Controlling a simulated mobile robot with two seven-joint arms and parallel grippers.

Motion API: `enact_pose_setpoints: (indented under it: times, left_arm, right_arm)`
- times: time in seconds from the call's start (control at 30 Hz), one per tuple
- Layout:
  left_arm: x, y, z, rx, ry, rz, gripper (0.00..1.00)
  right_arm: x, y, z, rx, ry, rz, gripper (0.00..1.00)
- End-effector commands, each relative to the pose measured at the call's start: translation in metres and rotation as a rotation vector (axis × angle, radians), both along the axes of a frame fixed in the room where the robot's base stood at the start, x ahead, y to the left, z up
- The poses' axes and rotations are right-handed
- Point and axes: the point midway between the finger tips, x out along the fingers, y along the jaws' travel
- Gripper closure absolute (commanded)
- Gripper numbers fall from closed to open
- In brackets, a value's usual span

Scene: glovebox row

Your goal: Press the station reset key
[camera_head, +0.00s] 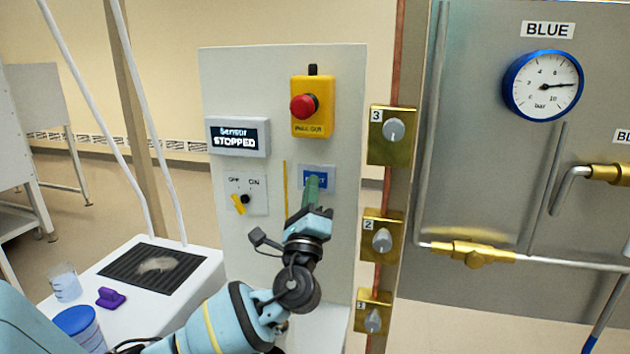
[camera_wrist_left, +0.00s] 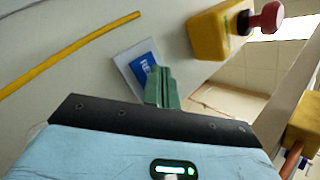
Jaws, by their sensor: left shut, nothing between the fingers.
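The station reset key is a blue rectangle (camera_head: 318,177) on a pale plate on the white panel (camera_head: 230,90). It also shows in the left wrist view (camera_wrist_left: 143,68), partly covered by my green fingers. My left gripper (camera_head: 312,185) is shut and empty, with its fingertips at the key's lower part in the head view. I cannot tell whether the tips touch the key. A display above left (camera_head: 239,137) reads "STOPPED". My right gripper is not in view.
A red emergency button on a yellow box (camera_head: 305,106) sits above the key. A switch with a yellow lever (camera_head: 239,203) is at left. Brass blocks with knobs (camera_head: 394,130) stand close on the right. A white bench (camera_head: 190,280) holds a blue-lidded tub (camera_head: 76,321).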

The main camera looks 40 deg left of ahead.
Motion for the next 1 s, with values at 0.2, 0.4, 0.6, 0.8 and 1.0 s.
enact_pose_setpoints:
  times: [0.2,0.4,0.6,0.8,1.0]
  left_arm:
    - [0.0006,0.0004,0.0000,0.000,0.000,0.000,1.00]
    - [0.0023,0.0014,-0.0001,0.000,-0.001,0.001,1.00]
    - [0.0041,0.0024,-0.0001,0.000,-0.001,0.001,1.00]
    - [0.0060,0.0033,-0.0002,0.000,0.000,0.000,1.00]
    - [0.0066,0.0037,0.0001,0.000,0.000,0.000,1.00]
  right_arm:
    - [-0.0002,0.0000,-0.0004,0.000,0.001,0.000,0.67]
    - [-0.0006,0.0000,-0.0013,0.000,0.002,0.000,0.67]
    - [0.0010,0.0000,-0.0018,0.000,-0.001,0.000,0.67]
    - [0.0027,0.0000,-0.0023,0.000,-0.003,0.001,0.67]
    - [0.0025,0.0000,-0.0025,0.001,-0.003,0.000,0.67]
